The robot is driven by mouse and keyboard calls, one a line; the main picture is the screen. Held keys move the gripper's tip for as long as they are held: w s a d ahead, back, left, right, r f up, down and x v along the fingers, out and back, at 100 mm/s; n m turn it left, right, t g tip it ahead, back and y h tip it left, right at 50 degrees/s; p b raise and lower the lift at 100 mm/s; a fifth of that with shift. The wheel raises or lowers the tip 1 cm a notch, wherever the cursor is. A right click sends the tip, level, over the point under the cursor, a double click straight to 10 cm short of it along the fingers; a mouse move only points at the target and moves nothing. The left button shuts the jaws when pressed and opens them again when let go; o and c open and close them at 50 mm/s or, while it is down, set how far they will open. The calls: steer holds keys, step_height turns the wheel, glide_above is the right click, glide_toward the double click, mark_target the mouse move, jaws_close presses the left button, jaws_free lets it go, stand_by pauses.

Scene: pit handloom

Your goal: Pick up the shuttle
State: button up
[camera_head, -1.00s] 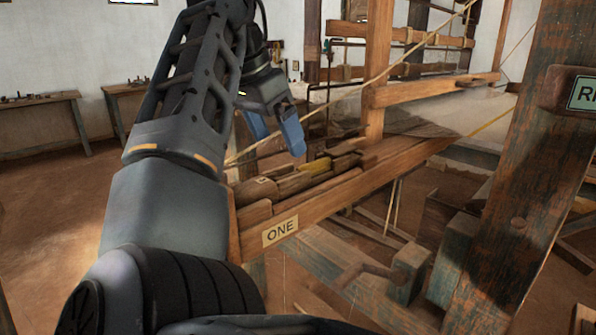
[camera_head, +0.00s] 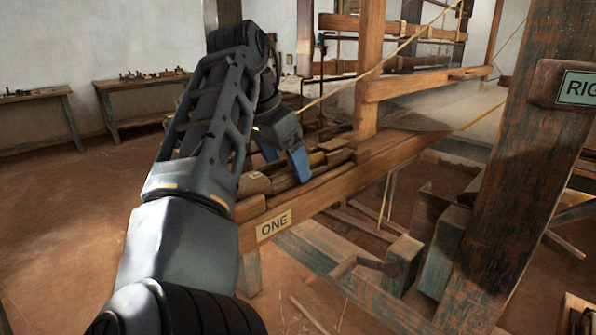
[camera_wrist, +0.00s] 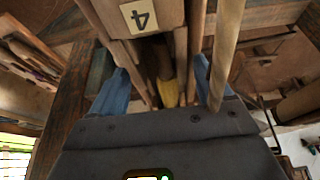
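A wooden piece with a yellow part (camera_head: 317,159), which looks like the shuttle, lies in the long wooden box marked ONE (camera_head: 318,196). The yellow part also shows in the wrist view (camera_wrist: 168,92), between my fingers. My gripper (camera_head: 283,160) is open, with two blue fingers apart. In the head view it is over the box, pointing down, with its fingertips close to the wooden pieces. In the wrist view my gripper (camera_wrist: 160,88) has a finger on either side of the yellow part. Whether the fingers touch anything is unclear. My gripper hides part of the box's contents.
A block tagged 4 (camera_wrist: 142,16) is close ahead in the wrist view. A loom post (camera_head: 370,70) rises behind the box. A thick post (camera_head: 510,180) with a sign (camera_head: 578,88) stands at right. Benches (camera_head: 38,118) line the far wall. Open floor lies at left.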

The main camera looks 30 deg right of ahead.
steer(key=c, duration=1.1)
